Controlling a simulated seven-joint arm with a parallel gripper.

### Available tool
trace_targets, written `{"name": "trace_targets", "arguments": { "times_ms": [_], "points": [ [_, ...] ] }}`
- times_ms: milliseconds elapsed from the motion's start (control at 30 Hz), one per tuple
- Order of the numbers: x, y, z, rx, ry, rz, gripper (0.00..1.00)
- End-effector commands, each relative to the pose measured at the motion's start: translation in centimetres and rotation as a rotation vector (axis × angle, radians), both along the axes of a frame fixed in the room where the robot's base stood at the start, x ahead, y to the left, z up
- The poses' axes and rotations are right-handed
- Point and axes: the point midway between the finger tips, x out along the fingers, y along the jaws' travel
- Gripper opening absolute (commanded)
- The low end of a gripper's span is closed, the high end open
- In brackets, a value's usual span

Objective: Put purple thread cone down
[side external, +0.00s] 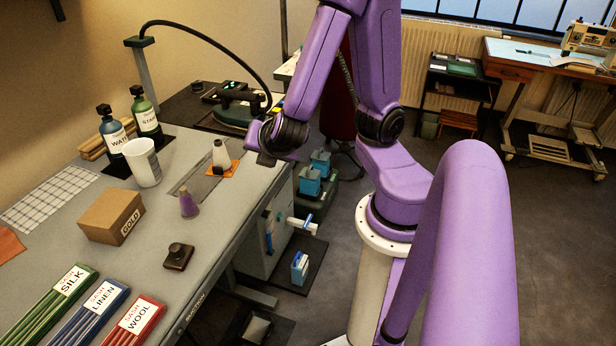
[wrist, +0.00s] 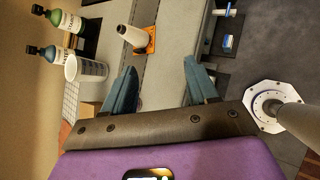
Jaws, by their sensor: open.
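The purple thread cone (side external: 188,205) stands upright on the grey work table (side external: 168,274), between the cardboard box and the table's right edge. I cannot make it out in the wrist view. My gripper (side external: 265,158) is above the table's right edge, apart from the purple cone and to its upper right in the side view. In the wrist view my gripper (wrist: 160,67) has its two blue-grey fingers spread, with nothing seen between them.
A cardboard box (side external: 111,216), a white cup (side external: 143,163) and two pump bottles (side external: 112,131) are at the left. A small dark block (side external: 178,257) sits near the right edge. Sash bundles (side external: 132,322) lie in front. A black hose arcs over the back.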

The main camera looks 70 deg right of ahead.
Motion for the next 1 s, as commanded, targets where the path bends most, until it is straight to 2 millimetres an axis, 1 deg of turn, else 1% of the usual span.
{"name": "trace_targets", "arguments": {
  "times_ms": [33, 167, 300, 400, 500, 600, 700, 1000],
  "points": [
    [-1.2, 0.3, 0.1, 0.080, 0.019, -0.070, 0.58],
    [-4.5, 1.4, 0.0, 0.283, 0.094, -0.249, 0.58],
    [-8.1, 3.7, 0.3, 0.507, 0.194, -0.420, 0.58],
    [-10.2, 5.6, 0.8, 0.643, 0.265, -0.518, 0.58],
    [-11.8, 7.1, 1.5, 0.747, 0.324, -0.587, 0.58],
    [-12.7, 8.0, 2.0, 0.808, 0.364, -0.631, 0.58],
    [-13.1, 8.5, 2.2, 0.835, 0.382, -0.649, 0.58],
    [-13.2, 8.5, 2.2, 0.836, 0.384, -0.653, 0.58]
  ]
}}
